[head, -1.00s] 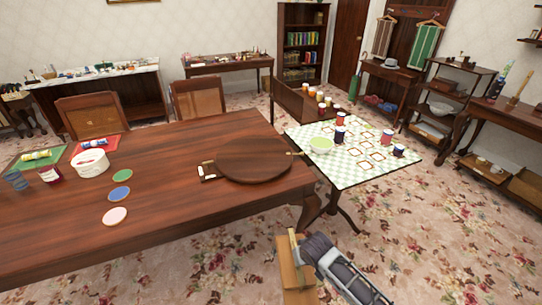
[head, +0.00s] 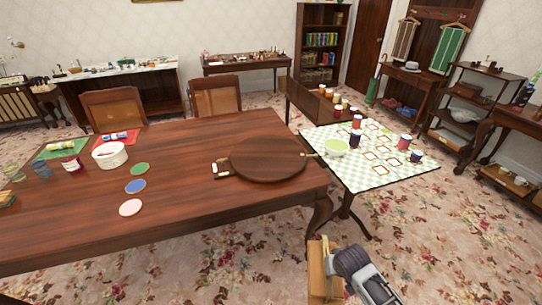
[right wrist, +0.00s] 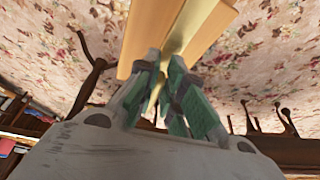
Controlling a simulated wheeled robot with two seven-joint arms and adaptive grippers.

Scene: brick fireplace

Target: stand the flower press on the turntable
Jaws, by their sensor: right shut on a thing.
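The turntable (head: 268,160) is a round, dark wooden disc lying flat near the right end of the long dark table. Its top is bare. My right gripper (head: 335,262) is shut on the flower press (head: 317,272), a light wooden piece low in the head view, over the floor in front of the table. In the right wrist view the green-padded fingers (right wrist: 166,88) close on the pale wooden press (right wrist: 185,28). Part of the press is hidden by the gripper and cut off by the frame. My left gripper is not in view.
The long table (head: 190,205) has free room at its front. Coloured discs (head: 136,186), a white tub (head: 109,154) and several jars stand left of the turntable.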

